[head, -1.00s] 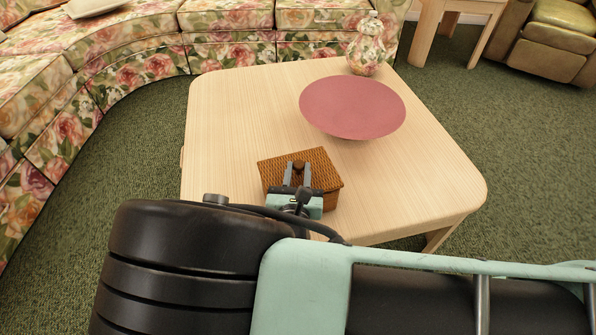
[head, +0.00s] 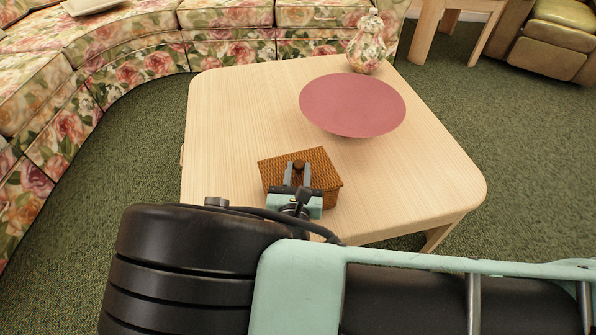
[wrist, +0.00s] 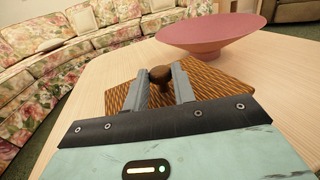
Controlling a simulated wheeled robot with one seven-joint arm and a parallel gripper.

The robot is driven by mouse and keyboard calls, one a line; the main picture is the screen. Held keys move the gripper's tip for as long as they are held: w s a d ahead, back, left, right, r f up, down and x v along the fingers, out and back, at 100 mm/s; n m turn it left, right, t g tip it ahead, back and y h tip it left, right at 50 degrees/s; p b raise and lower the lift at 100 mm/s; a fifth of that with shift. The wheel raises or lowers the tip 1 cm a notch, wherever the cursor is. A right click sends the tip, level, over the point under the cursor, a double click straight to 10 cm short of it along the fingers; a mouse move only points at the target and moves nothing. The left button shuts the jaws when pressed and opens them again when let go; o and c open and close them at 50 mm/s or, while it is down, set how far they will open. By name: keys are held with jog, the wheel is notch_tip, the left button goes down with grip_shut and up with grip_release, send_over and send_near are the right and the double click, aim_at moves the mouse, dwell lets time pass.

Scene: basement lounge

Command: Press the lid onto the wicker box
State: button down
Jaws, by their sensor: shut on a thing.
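The wicker box (head: 329,200) stands near the front edge of the wooden table, with its brown woven lid (head: 323,165) on top. In the head view the lid lies over the box; whether a thin gap is left between them I cannot tell. My gripper (head: 298,168) is shut on the round dark knob of the lid, which also shows between the fingertips in the wrist view (wrist: 161,75). The woven lid top spreads out around the fingers in the wrist view (wrist: 209,82). My gripper and arm hide the near side of the box.
A wide pink bowl (head: 352,104) stands on the table (head: 232,110) behind the box. A floral jar (head: 366,48) is at the far edge. A floral sofa (head: 130,45) curves around the left and back. The table's left part is clear.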

jog(key=shift+f, duration=0.1)
dwell(0.7)
jog(key=c, duration=0.6)
grip_release()
jog(key=shift+p, duration=0.35)
jog(key=shift+r+p, duration=3.55)
grip_shut()
